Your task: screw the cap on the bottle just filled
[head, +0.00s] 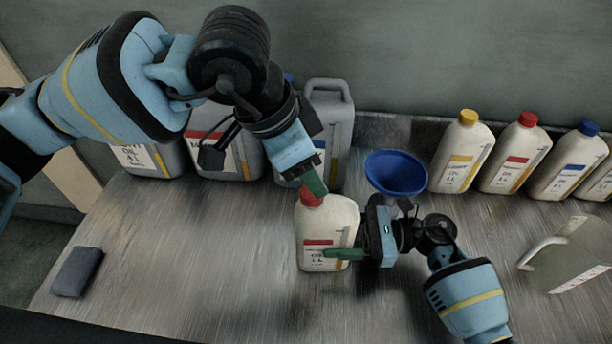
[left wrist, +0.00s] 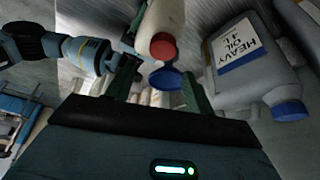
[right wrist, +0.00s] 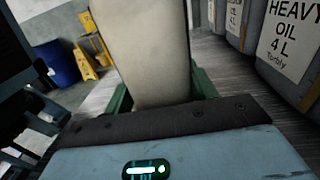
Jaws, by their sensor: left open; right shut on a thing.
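The cream bottle (head: 325,222) with a red label stands upright on the metal bench. Its red cap (head: 312,196) sits at the top of the bottle; how tightly it sits cannot be seen. My right gripper (head: 345,253) is shut around the bottle's lower body from the right; its green fingers flank the bottle (right wrist: 150,55) in the right wrist view. My left gripper (head: 315,184) is open just above the cap, coming down at a tilt. In the left wrist view the red cap (left wrist: 163,46) appears between the spread green fingers, without clear contact.
A blue funnel (head: 396,173) stands close behind and right of the bottle. Yellow-capped (head: 461,155), red-capped (head: 515,155) and blue-capped (head: 570,163) bottles line the back right. Grey oil jugs (head: 330,125) stand behind. A jug (head: 570,258) is at right, a dark block (head: 77,271) at left.

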